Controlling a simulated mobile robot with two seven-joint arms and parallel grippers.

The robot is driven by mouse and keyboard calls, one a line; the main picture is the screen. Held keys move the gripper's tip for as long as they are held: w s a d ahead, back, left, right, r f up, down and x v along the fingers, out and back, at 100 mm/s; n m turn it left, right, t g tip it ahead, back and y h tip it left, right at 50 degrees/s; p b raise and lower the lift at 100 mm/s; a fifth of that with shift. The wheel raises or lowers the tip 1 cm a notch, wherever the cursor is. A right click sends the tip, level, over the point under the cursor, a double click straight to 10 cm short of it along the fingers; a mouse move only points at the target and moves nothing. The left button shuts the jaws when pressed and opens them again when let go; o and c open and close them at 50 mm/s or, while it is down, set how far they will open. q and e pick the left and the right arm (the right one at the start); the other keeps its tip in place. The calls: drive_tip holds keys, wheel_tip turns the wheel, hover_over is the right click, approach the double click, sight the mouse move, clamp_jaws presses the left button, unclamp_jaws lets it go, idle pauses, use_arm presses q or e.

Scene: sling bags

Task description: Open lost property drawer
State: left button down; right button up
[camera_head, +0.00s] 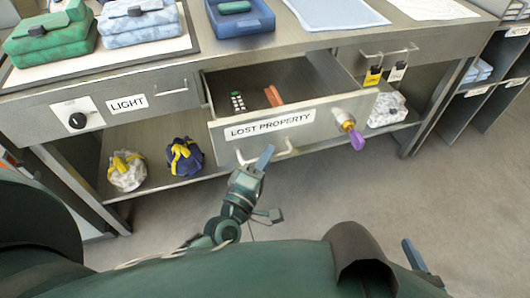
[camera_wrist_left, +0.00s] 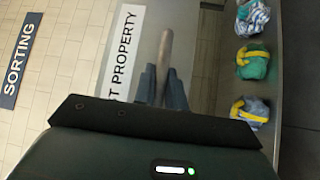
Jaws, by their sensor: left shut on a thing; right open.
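The lost property drawer (camera_head: 318,124) is pulled out from under the counter, with its interior showing. A dark item with light buttons (camera_head: 237,101) and an orange item (camera_head: 273,96) lie inside. Its bar handle (camera_head: 286,151) is on the front below the "LOST PROPERTY" label; it also shows in the left wrist view (camera_wrist_left: 166,50). My left gripper (camera_head: 264,158) is shut on the handle; its fingers (camera_wrist_left: 161,88) sit on either side of the bar in the left wrist view. My right gripper (camera_head: 414,255) is at the lower right, open, partly hidden by my body, and away from the drawer.
Bundled bags (camera_head: 127,170) sit on the lower shelf. The counter holds folded bags (camera_head: 139,22) and a blue tray (camera_head: 240,26). Open floor (camera_head: 330,195) lies before the drawer.

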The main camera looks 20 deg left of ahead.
use_arm(q)
drive_tip(key=shift+s+d, duration=0.5)
drive_tip(key=shift+s, duration=0.05)
drive_tip(key=c, duration=1.5)
unclamp_jaws()
drive_tip(key=shift+o, duration=0.2)
drive_tip(key=shift+r, duration=0.1)
